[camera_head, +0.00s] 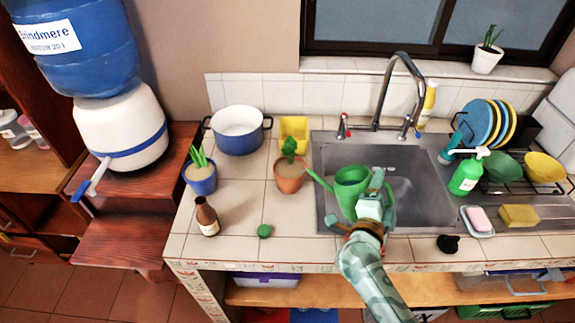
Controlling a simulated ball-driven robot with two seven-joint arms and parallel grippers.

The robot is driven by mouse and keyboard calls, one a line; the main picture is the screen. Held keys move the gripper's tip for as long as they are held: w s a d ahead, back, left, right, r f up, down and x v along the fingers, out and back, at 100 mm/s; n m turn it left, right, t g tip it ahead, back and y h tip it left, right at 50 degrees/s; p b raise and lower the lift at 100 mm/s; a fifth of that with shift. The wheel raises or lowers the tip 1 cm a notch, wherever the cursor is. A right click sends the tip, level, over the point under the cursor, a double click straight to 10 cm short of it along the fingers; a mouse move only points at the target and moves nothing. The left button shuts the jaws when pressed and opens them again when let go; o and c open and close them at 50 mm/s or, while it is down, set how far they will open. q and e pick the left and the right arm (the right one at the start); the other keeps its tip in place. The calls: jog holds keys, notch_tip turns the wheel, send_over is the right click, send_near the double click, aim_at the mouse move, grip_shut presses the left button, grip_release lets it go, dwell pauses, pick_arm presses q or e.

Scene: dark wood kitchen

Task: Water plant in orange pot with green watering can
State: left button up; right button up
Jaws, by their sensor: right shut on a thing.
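The green watering can (350,189) is held over the left part of the sink, its long spout pointing left. The spout's tip is close to the right side of the orange pot (290,178), at about the height of the rim in the picture. The orange pot stands on the tiled counter left of the sink and holds a small green plant (290,148). My right gripper (372,196) is shut on the watering can at its right side; the fingers are partly hidden. The can looks about upright. My left gripper is not in view.
A blue pot with a plant (201,178), a brown bottle (207,218) and a green lid-like piece (264,231) stand left of the orange pot. A blue cooking pot (239,134) and yellow container (294,131) stand behind. The tall faucet (398,85) rises behind the sink.

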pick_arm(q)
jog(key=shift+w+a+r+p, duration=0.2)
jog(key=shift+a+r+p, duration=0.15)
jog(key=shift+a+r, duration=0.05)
pick_arm(e)
jog(key=shift+w+a+r, duration=0.15)
jog(key=shift+a+r, duration=0.05)
jog(key=shift+r, duration=0.2)
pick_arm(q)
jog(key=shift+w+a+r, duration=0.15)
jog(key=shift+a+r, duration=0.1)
pick_arm(e)
jog(key=shift+w+a+r+n, duration=0.1)
jog(key=shift+a+r+n, duration=0.05)
jog(key=shift+r+n, duration=0.15)
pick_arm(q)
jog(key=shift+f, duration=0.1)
pick_arm(e)
jog(key=shift+f, duration=0.15)
